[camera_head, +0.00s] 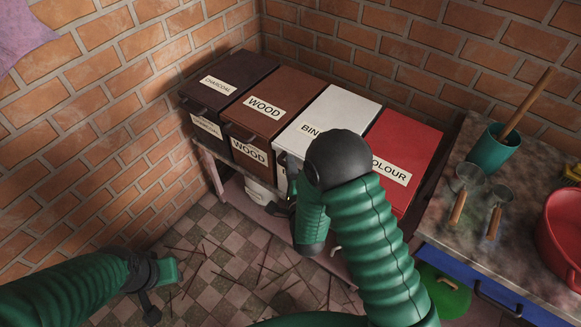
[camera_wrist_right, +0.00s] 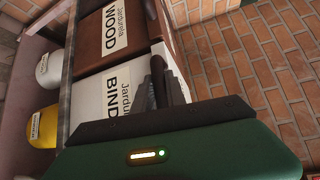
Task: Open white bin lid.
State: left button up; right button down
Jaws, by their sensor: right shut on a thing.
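The white bin (camera_head: 335,106) stands between the brown WOOD bin and the red bin, its lid lying flat and shut. Its label is partly covered by my right arm. In the right wrist view, the white bin's front (camera_wrist_right: 92,95) carries a label starting "BIND". My right gripper (camera_wrist_right: 160,88) is at the upper front edge of this bin, where the lid handle sits. It is shut on what looks like that handle, mostly hidden between the fingers. My left gripper (camera_head: 155,283) hangs low over the floor at the left, away from the bins; its jaws are unclear.
A dark CHARCOAL bin (camera_head: 228,81), brown WOOD bin (camera_head: 285,88) and red bin (camera_head: 410,139) stand in the same row against brick walls. Thin sticks litter the tiled floor.

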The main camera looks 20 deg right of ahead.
pick_arm(q)
jog(key=shift+r, duration=0.1)
pick_arm(e)
jog(key=shift+s+f, duration=0.15)
jog(key=shift+f, duration=0.05)
